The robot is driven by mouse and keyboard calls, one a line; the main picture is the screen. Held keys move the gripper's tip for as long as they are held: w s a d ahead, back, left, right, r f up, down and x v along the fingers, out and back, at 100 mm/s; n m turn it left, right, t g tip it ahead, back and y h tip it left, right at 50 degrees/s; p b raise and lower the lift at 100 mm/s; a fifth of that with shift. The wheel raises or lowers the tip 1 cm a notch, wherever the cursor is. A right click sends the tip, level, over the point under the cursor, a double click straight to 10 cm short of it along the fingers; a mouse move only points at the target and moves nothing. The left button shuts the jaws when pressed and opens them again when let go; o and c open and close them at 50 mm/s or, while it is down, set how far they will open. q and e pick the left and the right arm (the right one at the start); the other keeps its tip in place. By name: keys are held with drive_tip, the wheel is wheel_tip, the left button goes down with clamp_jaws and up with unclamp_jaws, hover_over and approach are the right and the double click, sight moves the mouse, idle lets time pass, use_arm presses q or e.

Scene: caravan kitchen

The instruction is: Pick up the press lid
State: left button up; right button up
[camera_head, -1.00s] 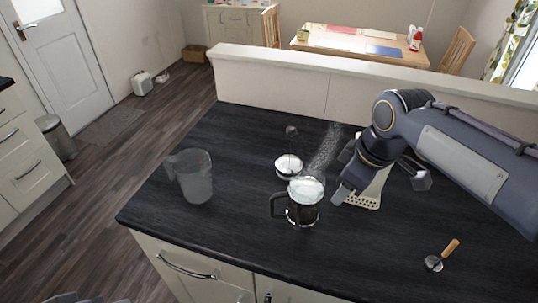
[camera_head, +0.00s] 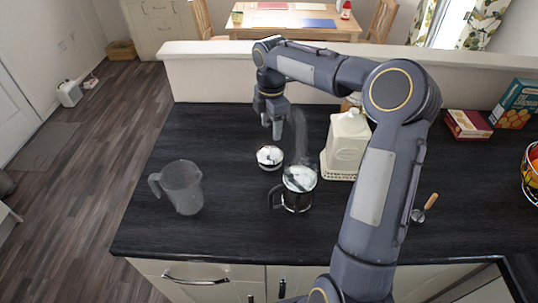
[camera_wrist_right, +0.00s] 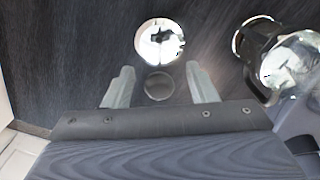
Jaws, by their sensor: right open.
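The press lid (camera_head: 270,157) is a round, shiny disc on the dark worktop, left of and behind the glass press (camera_head: 297,192). In the right wrist view the lid (camera_wrist_right: 160,42) lies just ahead of my fingers, and a small dark round knob (camera_wrist_right: 158,87) shows between them. My right gripper (camera_head: 275,130) is open, pointing down above the lid. The knob is hidden behind the gripper in the head view. The press (camera_wrist_right: 290,68) stands to the right in the wrist view. My left gripper does not show.
A clear jug (camera_head: 180,187) stands on the left of the worktop. A cream container (camera_head: 347,140) stands right of the press, close to my right arm. A wooden-handled tool (camera_head: 424,210) and boxes (camera_head: 468,125) are farther right. A low wall (camera_head: 220,75) borders the back.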

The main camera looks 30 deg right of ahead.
sight(270, 152)
wheel_tip(270, 152, down, 3)
drive_tip(key=shift+a+f, duration=0.1)
drive_tip(key=shift+a, duration=0.05)
drive_tip(key=shift+c, duration=0.3)
clamp_jaws()
